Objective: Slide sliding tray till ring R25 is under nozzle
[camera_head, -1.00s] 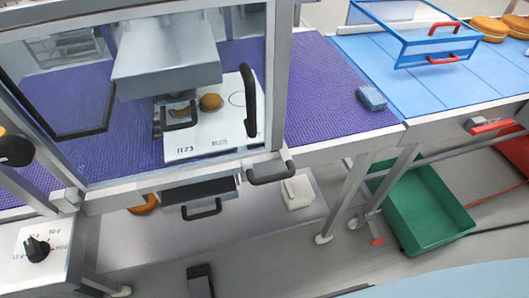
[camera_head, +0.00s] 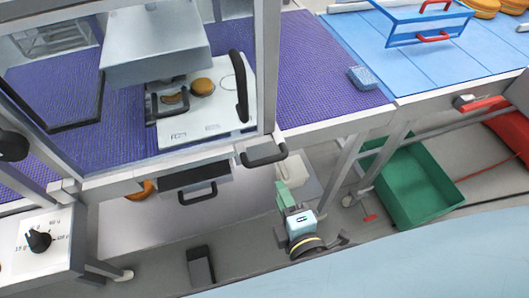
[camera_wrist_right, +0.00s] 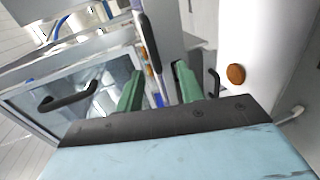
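The white sliding tray (camera_head: 215,122) lies inside the glazed machine on a purple mat. It carries a round brown filled piece (camera_head: 202,86), and an empty ring outline shows to its right. Printing on the tray's front edge is too blurred to read. A tall black handle (camera_head: 239,85) stands at the tray's right side. A grey metal housing (camera_head: 155,45) hangs over the tray's left part; the nozzle tip is hidden. My right gripper (camera_head: 284,190) is below and right of the machine, apart from the tray; its green fingers (camera_wrist_right: 160,85) are spread and empty. My left gripper is not in view.
A black handle (camera_head: 264,155) juts from the machine's front rail above my right gripper. A drawer (camera_head: 195,176) hangs below. A dial box (camera_head: 40,240) stands left. A green bin (camera_head: 408,185) is on the floor right. A blue belt (camera_head: 425,65) lies beyond.

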